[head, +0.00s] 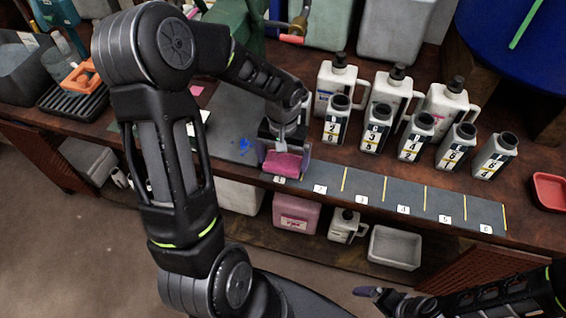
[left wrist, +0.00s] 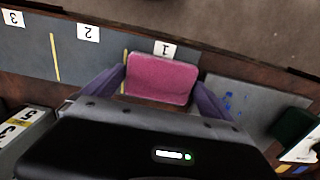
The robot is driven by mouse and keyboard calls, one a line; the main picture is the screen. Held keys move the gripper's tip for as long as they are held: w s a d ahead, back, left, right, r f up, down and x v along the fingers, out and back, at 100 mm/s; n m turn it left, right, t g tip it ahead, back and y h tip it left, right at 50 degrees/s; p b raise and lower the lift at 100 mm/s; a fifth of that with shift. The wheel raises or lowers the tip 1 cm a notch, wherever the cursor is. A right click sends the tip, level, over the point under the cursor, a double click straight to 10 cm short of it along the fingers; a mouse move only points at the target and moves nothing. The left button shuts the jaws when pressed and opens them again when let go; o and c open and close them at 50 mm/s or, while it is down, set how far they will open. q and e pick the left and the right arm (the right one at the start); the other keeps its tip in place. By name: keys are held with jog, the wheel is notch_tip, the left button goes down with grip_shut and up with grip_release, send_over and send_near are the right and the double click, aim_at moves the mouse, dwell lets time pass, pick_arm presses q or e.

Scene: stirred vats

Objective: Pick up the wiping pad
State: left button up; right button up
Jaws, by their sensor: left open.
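The wiping pad is a pink block (head: 283,165) at the front of the bench, on the grey strip by the label 1. My left gripper (head: 281,158) is over it from above, with its fingers apart. In the left wrist view the pad (left wrist: 162,78) lies between the two purple fingertips (left wrist: 158,84), one on each side. I cannot tell whether the fingers touch it. Part of the pad is hidden under the gripper in the head view. My right gripper (head: 385,297) is at the bottom right, away from the bench top, and its jaw gap is unclear.
Several numbered bottles (head: 415,137) and white jugs (head: 397,92) stand right of the pad. Blue marks (head: 243,146) lie on the grey mat to its left. A red tray (head: 548,190) sits at the far right. The numbered strip (head: 366,187) is bare right of the pad.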

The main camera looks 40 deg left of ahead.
aim_at(283, 161)
dwell(0.4)
pick_arm(q)
jog(key=c, duration=1.1)
notch_tip(283, 161, up, 10)
jog(key=shift+r, duration=0.1)
dwell(0.8)
